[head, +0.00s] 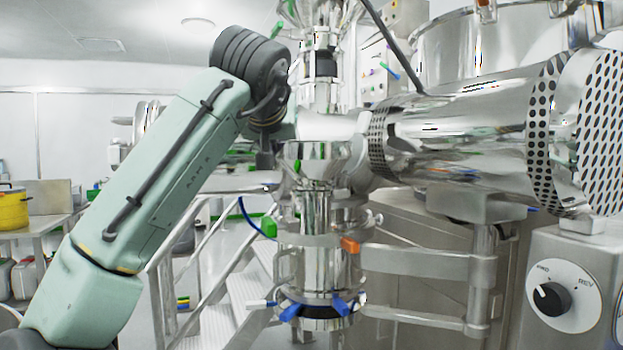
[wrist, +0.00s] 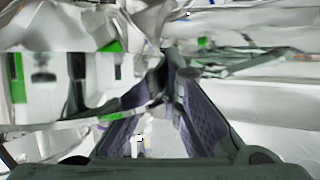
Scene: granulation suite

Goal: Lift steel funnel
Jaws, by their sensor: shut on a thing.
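The steel funnel (head: 315,152) shows in the head view as a shiny cone under the horizontal pipe, in line with the steel column below. My gripper (head: 266,160) is at its left side, small and partly hidden by my dark wrist. In the wrist view the purple-padded fingers of my gripper (wrist: 168,75) come together at their tips. A shiny curved edge, seemingly the funnel's rim (wrist: 135,110), runs into the fingertips from the left. The gripper is shut on it. The exact contact and whether the funnel is clear of its support cannot be told.
A steel column (head: 316,250) with blue clamp levers stands under the funnel. A large horizontal steel drum (head: 470,125) and a control box with a dial (head: 565,285) fill the right. Steps with a handrail (head: 210,280) are behind. A yellow pot (head: 12,208) stands on a far-left table.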

